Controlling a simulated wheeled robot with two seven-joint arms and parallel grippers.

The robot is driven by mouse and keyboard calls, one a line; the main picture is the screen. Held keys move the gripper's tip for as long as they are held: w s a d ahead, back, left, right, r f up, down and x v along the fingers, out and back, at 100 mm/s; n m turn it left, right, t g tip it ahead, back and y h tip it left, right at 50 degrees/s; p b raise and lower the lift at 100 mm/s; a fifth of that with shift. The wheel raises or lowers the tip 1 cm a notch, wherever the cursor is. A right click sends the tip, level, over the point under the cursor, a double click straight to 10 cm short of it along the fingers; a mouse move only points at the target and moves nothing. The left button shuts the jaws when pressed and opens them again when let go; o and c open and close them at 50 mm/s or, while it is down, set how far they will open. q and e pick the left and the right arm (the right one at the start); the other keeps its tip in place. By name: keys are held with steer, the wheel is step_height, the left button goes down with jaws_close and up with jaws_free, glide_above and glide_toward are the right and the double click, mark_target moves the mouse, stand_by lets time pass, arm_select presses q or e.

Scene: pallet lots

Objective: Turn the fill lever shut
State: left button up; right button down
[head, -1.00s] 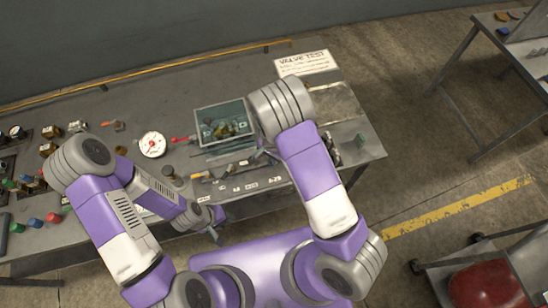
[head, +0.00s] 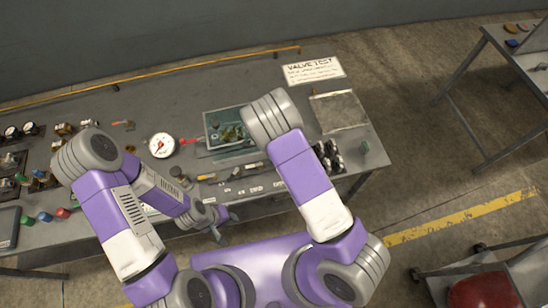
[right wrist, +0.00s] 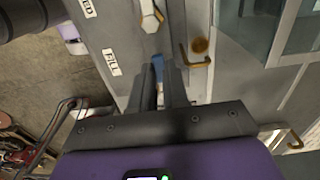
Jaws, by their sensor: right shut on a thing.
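The fill lever shows as a blue grip (right wrist: 157,63) in the right wrist view, close to a white label reading FILL (right wrist: 111,62). My right gripper (right wrist: 161,78) is shut on it, with its two dark fingers on either side. The fingers hide most of the lever, so its angle is hard to tell. In the head view my right arm hides the right gripper. My left gripper (head: 218,229) hangs in front of the bench's near edge, away from the valve parts. Its jaws are too small to read.
The bench holds a white dial gauge (head: 161,145), a red handle (head: 188,141) and a teal tray (head: 211,142). A VALVE TEST sheet (head: 313,70) lies at the back right. Orange-brown hooked handles (right wrist: 195,58) stand close to the right gripper.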

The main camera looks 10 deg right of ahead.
stand_by(0.5)
steer(key=c, duration=1.1)
jaws_free()
